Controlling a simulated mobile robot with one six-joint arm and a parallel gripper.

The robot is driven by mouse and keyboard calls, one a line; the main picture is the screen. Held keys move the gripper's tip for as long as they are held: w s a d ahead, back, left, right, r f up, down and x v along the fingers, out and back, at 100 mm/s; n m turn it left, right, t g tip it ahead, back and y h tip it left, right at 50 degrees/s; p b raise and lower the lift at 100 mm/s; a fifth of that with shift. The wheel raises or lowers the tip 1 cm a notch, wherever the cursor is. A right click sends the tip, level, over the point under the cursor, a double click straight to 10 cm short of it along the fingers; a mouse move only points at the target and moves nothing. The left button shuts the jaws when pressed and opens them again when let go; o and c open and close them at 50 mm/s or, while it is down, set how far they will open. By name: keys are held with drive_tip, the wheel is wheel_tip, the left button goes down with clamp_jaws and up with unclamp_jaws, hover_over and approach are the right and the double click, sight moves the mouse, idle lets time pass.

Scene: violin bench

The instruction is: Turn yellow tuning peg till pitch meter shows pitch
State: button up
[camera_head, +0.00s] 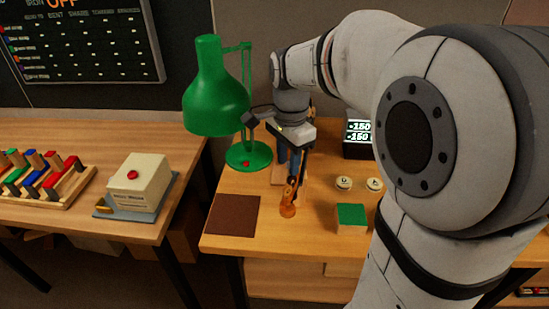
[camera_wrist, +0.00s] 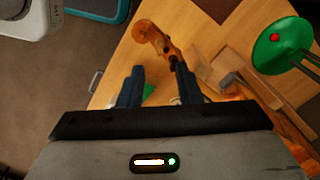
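The violin's scroll (camera_head: 288,210) points toward the front of the bench, and most of the violin is hidden behind my arm. In the wrist view, the orange-brown scroll (camera_wrist: 150,34) and pegbox lie just beyond my fingertips, with dark pegs beside them. I cannot make out a yellow peg clearly. My gripper (camera_wrist: 160,72) is open, its two blue fingers apart with nothing held between them. In the head view, my gripper (camera_head: 289,165) points down over the violin's neck.
A green lamp (camera_head: 215,95) stands close left of my gripper. A brown mat (camera_head: 233,215), a green-topped block (camera_head: 351,218) and two round tins (camera_head: 343,183) lie on the bench. A separate table at left holds a box with a red button (camera_head: 138,185) and colored pegs.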

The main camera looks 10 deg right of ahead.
sight(287, 186)
wheel_tip(287, 186, down, 8)
drive_tip(key=shift+r, duration=0.25)
drive_tip(key=shift+c, duration=0.5)
clamp_jaws()
